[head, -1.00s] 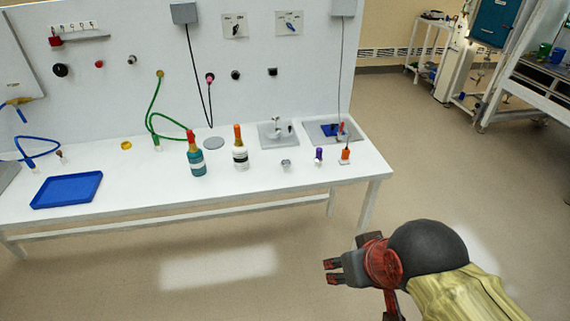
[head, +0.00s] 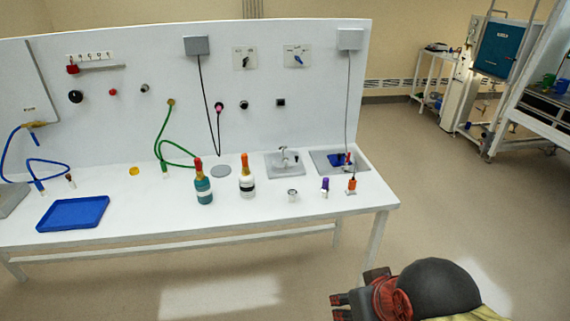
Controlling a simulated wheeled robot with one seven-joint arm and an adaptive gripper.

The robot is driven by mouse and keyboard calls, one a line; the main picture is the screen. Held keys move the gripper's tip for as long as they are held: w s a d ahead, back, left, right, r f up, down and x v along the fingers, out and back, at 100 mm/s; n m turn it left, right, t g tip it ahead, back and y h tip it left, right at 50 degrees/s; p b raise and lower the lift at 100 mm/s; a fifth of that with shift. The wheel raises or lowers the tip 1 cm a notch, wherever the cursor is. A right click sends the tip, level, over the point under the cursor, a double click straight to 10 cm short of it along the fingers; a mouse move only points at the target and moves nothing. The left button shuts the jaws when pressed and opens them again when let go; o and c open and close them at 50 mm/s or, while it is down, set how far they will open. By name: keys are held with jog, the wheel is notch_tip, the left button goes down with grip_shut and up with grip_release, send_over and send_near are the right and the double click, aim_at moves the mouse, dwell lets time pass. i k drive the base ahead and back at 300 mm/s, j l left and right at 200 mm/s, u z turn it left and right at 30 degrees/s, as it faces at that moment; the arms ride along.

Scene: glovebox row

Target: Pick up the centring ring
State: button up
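I cannot tell for certain which item is the centring ring. A small silver, round metal piece (head: 292,195) stands on the white bench near its front right, and a small yellow ring-like piece (head: 134,171) lies at the back left; both are too small to make out. My gripper (head: 337,307) is at the bottom of the head view, in front of the bench and apart from everything on it. Its two dark fingertips show a gap with nothing between them.
Two bottles, teal (head: 203,186) and white (head: 246,180), stand left of the silver piece. A purple-topped item (head: 325,187) and an orange one (head: 351,186) stand right of it. A blue tray (head: 73,214) lies at left. The front middle of the bench (head: 250,217) is clear.

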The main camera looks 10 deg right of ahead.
aim_at(294, 191)
jog(key=i+l+u, duration=0.1)
jog(key=i+u, duration=0.25)
jog(key=i, duration=0.15)
jog(key=i+l+u, duration=0.35)
jog(key=i, duration=0.15)
jog(key=i+l+u, duration=0.35)
jog(key=i, duration=0.15)
jog(key=j, duration=0.1)
